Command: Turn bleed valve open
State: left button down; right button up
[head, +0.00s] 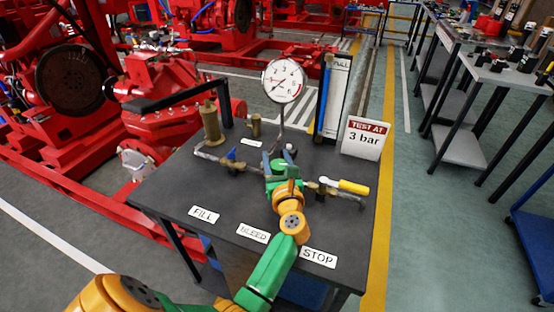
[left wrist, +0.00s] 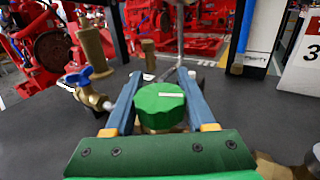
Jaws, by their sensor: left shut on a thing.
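The bleed valve's round green knob (head: 278,168) stands on the pipework in the middle of the dark table, behind the BLEED label (head: 253,233). It also shows in the left wrist view (left wrist: 159,103), with a pale line mark across its top. My left gripper (head: 278,163) reaches in from the front, and its two blue fingers are shut on the knob, one on each side. In the left wrist view the fingers (left wrist: 157,98) flank the knob. The valve's lower body is mostly hidden by the gripper. My right gripper is not in view.
A blue-handled valve (head: 231,154) is left of the knob and a yellow lever (head: 353,187) right of it. Behind stand a pressure gauge (head: 284,80), brass fittings (head: 211,124), a sight tube board (head: 334,95) and a "TEST AT 3 bar" sign (head: 365,138).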

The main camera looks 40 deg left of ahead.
pick_arm(q)
jog(key=shift+r, duration=0.15)
jog(key=c, duration=0.6)
grip_release()
jog(key=o, duration=0.4)
jog(key=shift+c, duration=0.2)
